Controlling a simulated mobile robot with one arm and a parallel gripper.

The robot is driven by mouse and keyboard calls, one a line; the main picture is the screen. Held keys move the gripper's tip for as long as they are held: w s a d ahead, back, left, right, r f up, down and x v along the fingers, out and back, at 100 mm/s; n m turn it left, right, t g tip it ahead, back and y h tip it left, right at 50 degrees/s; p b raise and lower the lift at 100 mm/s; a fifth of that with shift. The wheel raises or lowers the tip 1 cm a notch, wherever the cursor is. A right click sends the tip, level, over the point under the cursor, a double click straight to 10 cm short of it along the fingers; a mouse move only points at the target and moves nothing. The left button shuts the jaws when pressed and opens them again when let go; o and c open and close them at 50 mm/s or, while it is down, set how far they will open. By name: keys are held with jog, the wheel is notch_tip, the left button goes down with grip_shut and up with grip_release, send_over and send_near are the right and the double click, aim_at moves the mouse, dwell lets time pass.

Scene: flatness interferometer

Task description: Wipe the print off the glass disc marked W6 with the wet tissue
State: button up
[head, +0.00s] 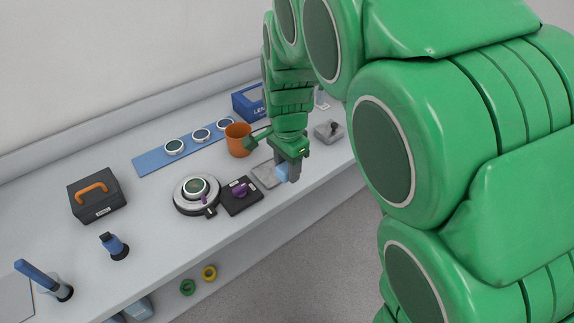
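My gripper (288,172) points down over the front part of the bench. A pale blue, soft-looking piece, apparently the wet tissue (281,173), sits between its fingers, just above a flat grey tray (262,179). One finger is partly hidden behind it. Three glass discs in pale rings lie on a blue strip: left (174,147), middle (201,135) and right (224,125). Another disc (195,187) sits on a round grey-and-black stage (180,201). The markings are too small to read, so I cannot tell which disc is W6. No print is discernible.
A black pad (233,208) with a purple knob lies between stage and tray. A dark case (97,197) with an orange handle and a blue-topped stand (113,245) are left. Bench between them is clear.

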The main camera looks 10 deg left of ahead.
jog(key=c, duration=0.5)
jog(key=a+n, duration=0.6)
jog(key=a, duration=2.1)
jog(key=shift+w+d+f, duration=0.15)
jog(key=shift+f, duration=1.7)
jog(key=shift+w+d+f, duration=0.1)
jog(key=shift+f, duration=1.7)
